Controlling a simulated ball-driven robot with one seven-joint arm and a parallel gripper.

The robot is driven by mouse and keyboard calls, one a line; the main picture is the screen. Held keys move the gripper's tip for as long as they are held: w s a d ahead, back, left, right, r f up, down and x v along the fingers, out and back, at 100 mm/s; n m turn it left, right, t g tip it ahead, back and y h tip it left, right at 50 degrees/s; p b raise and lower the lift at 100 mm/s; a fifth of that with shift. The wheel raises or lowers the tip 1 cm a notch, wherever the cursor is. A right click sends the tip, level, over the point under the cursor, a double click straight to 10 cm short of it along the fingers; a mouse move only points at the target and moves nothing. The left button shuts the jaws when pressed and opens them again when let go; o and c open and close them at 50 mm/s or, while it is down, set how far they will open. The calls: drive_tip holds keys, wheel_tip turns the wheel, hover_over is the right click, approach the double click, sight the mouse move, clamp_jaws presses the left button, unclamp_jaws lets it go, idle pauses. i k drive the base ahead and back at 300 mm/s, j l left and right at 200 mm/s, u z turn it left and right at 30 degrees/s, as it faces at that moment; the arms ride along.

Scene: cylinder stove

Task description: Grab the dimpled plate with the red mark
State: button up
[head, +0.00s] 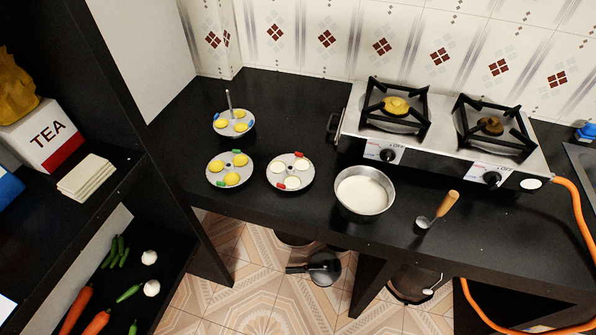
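The dimpled plate with red marks (291,172) lies flat on the black counter, left of the metal pot. It is round and grey, with white filling in its dimples and red marks on its front and back rim. A similar plate with green marks (229,176) stands just left of it and holds yellow pieces. A third plate with blue marks (233,131) stands behind, with yellow pieces and an upright metal rod. My gripper does not show in the head view.
A metal pot of white liquid (364,194) stands close right of the red-marked plate. A ladle (437,209) lies farther right. A two-burner stove (440,140) stands behind. The counter (290,105) is clear behind the plates. A dark shelf unit (110,100) rises at left.

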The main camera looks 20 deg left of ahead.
sight(288, 173)
drive_tip(key=u, duration=0.7)
drive_tip(key=i+l+u, duration=0.15)
drive_tip(key=l+u, duration=0.6)
drive_tip(key=i+l+u, duration=0.1)
drive_tip(key=l+u, duration=0.25)
drive_tip(key=l, duration=0.2)
